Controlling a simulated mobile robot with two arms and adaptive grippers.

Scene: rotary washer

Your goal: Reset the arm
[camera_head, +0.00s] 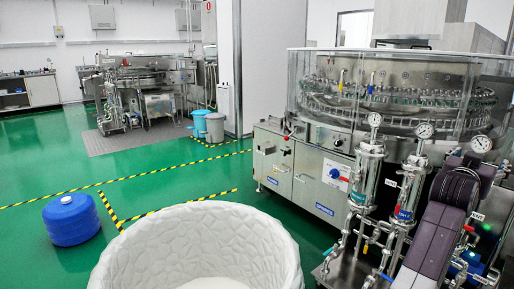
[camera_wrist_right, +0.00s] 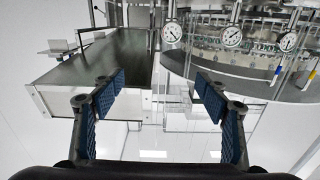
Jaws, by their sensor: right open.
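My right arm (camera_head: 440,225) comes in from the lower right of the head view, bent and raised in front of the rotary washer (camera_head: 318,182). Its gripper is outside that view. In the right wrist view my right gripper (camera_wrist_right: 158,96) is open, its two blue-padded fingers wide apart with nothing between them. Past the fingers are a steel cabinet (camera_wrist_right: 90,78) and, at upper right, pressure gauges (camera_wrist_right: 232,37) in front of the washer's glass ring. My left arm and gripper are not in view.
Steel filter housings (camera_head: 367,175) with gauges and valves stand close beside my right arm. A large white textured tub (camera_head: 200,235) is in the foreground. A blue round container (camera_head: 71,220) stands at left. Green floor (camera_head: 165,195) with yellow-black tape is open between.

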